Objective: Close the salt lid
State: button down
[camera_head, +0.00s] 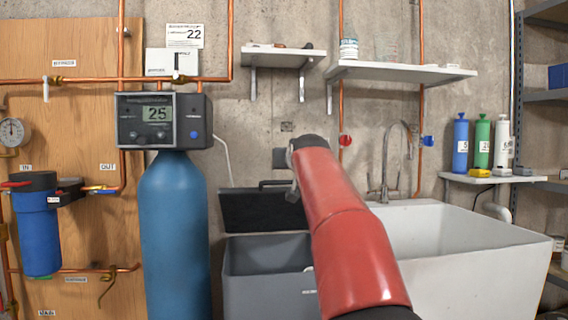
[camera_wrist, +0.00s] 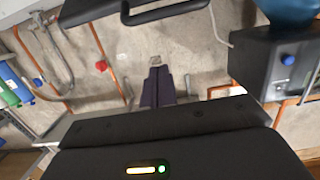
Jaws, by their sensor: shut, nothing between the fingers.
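The salt bin (camera_head: 265,262) is a grey box on the floor between the blue tank and the white sink. Its black lid (camera_head: 262,212) stands open, tilted up at the back, with a bar handle along its top edge. In the wrist view, which is upside down, the lid (camera_wrist: 90,10) and its handle (camera_wrist: 165,13) show at the top edge. My gripper (camera_wrist: 157,88) is shut and empty, facing the wall, apart from the lid. In the head view my red arm hides most of the gripper and part of the bin's right side.
A blue tank (camera_head: 174,235) with a dark controller (camera_head: 165,121) stands left of the bin. The white sink (camera_head: 470,262) with a tap is close on the right. A wall shelf (camera_head: 400,72) and copper pipes are above. Several bottles stand at right.

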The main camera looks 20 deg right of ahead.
jog(key=p+x, duration=0.2)
jog(key=x, duration=0.5)
jog(key=shift+w+f, duration=0.1)
jog(key=shift+w, duration=0.05)
jog(key=shift+s+a+f+b, duration=0.15)
jog(key=shift+s+f+b, duration=0.35)
jog(key=shift+f, duration=0.35)
jog(key=shift+s+a+f+b, duration=0.1)
jog(key=shift+s+f+b, duration=0.4)
jog(key=shift+f, duration=0.35)
